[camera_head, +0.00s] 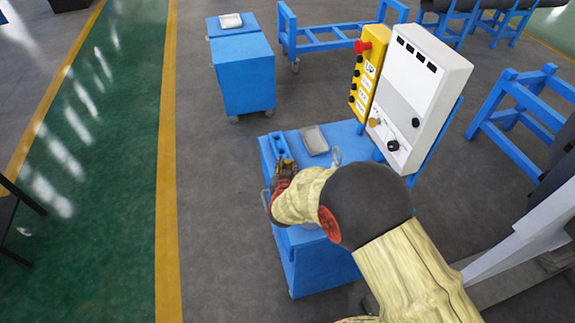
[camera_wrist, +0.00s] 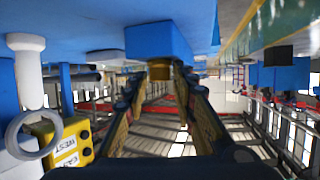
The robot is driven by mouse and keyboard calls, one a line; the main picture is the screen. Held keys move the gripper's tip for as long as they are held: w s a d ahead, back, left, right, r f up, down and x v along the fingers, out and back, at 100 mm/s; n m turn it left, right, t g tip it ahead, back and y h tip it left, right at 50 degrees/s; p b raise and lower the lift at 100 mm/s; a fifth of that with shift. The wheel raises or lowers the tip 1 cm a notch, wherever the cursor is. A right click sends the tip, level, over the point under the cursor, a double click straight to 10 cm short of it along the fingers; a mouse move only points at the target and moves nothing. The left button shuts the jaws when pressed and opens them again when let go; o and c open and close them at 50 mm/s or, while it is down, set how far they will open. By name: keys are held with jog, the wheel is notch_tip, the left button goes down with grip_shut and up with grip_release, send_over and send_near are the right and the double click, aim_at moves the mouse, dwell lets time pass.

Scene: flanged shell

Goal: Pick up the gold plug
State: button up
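In the wrist view, the gold plug (camera_wrist: 160,72) is a small gold-brown piece against a blue block (camera_wrist: 158,40). My gripper (camera_wrist: 160,78) reaches it, its two dark fingers leaning inward with the tips close against both sides of the plug. No clear gap shows there, so it looks shut on the plug. In the head view, my gripper (camera_head: 285,166) is over the left part of a blue cart (camera_head: 306,262), next to a blue fixture (camera_head: 278,145). The plug is too small and covered to make out in that view.
A grey tray (camera_head: 314,140) lies on the cart beside my gripper. A white control box (camera_head: 418,95) and a yellow button box (camera_head: 367,80) stand at the cart's right. Another blue cart (camera_head: 243,75) stands behind. Grey floor (camera_head: 215,210) at left is clear.

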jog(key=c, duration=0.6)
jog(key=shift+o, duration=0.2)
jog(key=shift+r, duration=0.1)
